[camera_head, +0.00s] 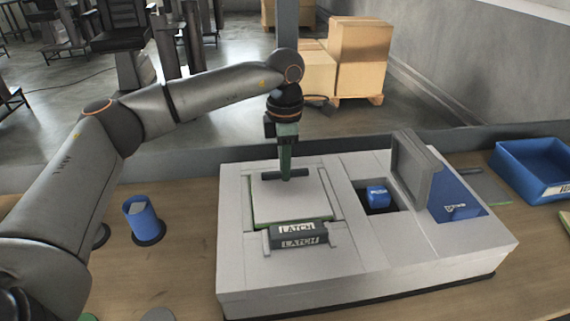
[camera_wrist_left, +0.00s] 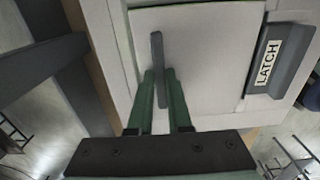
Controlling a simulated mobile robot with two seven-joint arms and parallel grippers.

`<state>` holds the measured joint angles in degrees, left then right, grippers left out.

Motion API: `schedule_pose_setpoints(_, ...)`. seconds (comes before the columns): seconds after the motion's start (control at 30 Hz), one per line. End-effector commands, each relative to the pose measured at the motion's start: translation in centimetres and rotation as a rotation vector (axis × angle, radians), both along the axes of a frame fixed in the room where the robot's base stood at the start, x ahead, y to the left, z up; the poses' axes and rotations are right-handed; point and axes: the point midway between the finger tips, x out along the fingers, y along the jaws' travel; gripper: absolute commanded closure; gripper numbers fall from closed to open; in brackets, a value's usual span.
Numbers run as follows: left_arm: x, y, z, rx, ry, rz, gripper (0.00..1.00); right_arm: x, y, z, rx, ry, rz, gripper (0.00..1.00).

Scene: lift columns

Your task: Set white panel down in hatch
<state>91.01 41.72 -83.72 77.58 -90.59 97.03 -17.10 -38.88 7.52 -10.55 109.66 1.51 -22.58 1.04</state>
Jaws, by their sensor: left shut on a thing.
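The white panel (camera_head: 287,207) lies level over the hatch (camera_head: 336,210) at the left of the pale grey console, with a thin green edge showing. I cannot tell whether it sits fully down. My left gripper (camera_head: 286,176) points straight down and is shut on the panel's dark bar handle (camera_head: 301,174). The wrist view also shows the panel (camera_wrist_left: 210,45), the handle (camera_wrist_left: 157,50) and the green gripper fingers (camera_wrist_left: 159,85) on either side of it. A dark grey latch (camera_head: 299,242) marked LATCH stands at the panel's near edge. My right gripper is not in view.
The console (camera_head: 300,280) has an open square recess with a blue block (camera_head: 377,196) and an upright grey lid (camera_head: 412,170) beside a blue panel (camera_head: 455,203). A blue cup (camera_head: 143,220) stands left; a blue bin (camera_head: 535,170) stands right.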

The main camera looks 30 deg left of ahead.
Motion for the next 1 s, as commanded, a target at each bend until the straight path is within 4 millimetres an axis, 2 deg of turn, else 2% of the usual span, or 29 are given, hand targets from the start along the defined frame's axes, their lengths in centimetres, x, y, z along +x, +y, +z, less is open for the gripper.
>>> schedule_pose_setpoints(0.23,0.01,0.01,0.05,0.000,-0.001,0.000,1.00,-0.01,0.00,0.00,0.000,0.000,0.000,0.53)
schedule_pose_setpoints(0.27,0.01,0.01,0.05,0.000,-0.001,0.000,0.81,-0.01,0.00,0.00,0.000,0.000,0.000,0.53)
schedule_pose_setpoints(0.57,0.01,0.01,0.04,0.000,0.000,0.000,0.48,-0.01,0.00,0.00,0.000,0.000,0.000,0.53)
schedule_pose_setpoints(0.83,0.00,0.01,0.07,0.001,0.001,0.000,0.48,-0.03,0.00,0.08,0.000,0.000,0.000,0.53)
schedule_pose_setpoints(1.0,0.00,0.00,0.95,0.000,0.000,0.000,0.48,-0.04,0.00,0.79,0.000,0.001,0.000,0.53)
